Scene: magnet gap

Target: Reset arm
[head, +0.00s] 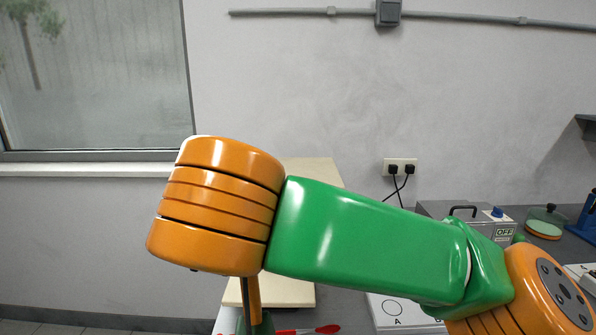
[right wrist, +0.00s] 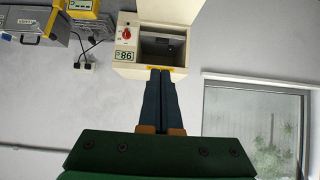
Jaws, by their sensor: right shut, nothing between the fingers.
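My right arm, in orange and green, spans the head view and hides much of the bench. My right gripper (right wrist: 160,72) shows in the right wrist view, with two dark blue fingers together and nothing between them. Its fingertips overlap the front of a cream box (right wrist: 125,57) with a raised lid (right wrist: 170,10); I cannot tell whether they touch. My left gripper is not in view.
In the head view, a grey device (head: 465,211) with an OFF display stands behind the arm. A white plate (head: 395,312) marked A lies in front. A red-handled item (head: 325,328) shows at the bottom edge.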

